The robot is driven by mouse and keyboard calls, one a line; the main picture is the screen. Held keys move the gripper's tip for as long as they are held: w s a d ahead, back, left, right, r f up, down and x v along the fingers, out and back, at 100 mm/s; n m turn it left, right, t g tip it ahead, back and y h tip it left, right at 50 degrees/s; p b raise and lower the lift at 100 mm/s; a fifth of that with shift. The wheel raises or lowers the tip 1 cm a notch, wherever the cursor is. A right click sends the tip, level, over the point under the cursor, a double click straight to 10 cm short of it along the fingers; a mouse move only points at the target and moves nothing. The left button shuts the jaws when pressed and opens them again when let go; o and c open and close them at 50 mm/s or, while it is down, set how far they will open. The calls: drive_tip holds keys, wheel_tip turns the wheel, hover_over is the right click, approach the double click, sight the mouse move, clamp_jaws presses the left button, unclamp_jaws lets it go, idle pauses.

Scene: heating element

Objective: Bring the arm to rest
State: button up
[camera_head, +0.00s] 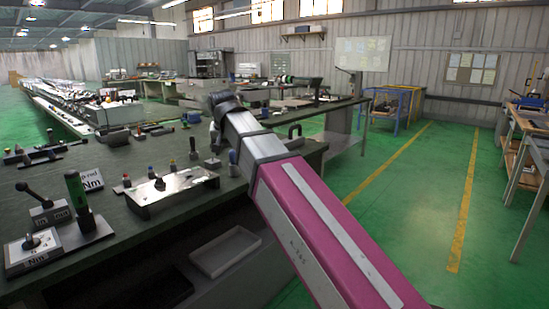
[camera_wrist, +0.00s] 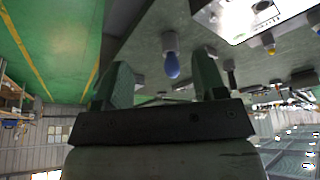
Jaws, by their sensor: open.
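My gripper (camera_wrist: 163,62) is open in the wrist view, its two dark green fingers well apart. A grey peg with a rounded blue tip (camera_wrist: 171,66) shows in the gap between them. Nothing is visibly held, and I cannot tell how far the peg is from the fingers. In the head view my pink and grey arm reaches from the lower right out over the dark workbench (camera_head: 120,205). Its wrist bends down near the bench's right end. The fingers are too small to make out there.
A metal plate with small coloured knobs (camera_head: 165,190) stands on the bench left of my arm. Boxes with levers (camera_head: 50,212) and a green-handled block (camera_head: 85,215) are at the near left. A grey tray (camera_head: 225,252) lies on the shelf below. Green floor (camera_head: 400,190) is clear to the right.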

drive_tip(key=w+d+f+g, duration=0.1)
drive_tip(key=d+f, duration=0.8)
drive_tip(key=f, duration=0.3)
drive_tip(key=w+d+f+g, duration=0.1)
drive_tip(key=d+f, duration=0.7)
drive_tip(key=f, duration=0.4)
drive_tip(key=s+d+f+g, duration=0.1)
drive_tip(key=s+d+f, duration=0.3)
drive_tip(key=d+f, duration=0.4)
drive_tip(key=s+d+f+g, duration=0.1)
drive_tip(key=s+d+f, duration=0.4)
drive_tip(key=d+f, duration=0.4)
wheel_tip(320, 180, down, 4)
drive_tip(key=shift+s+r+m, duration=0.1)
drive_tip(key=shift+s+m, duration=0.1)
drive_tip(key=shift+m, duration=0.2)
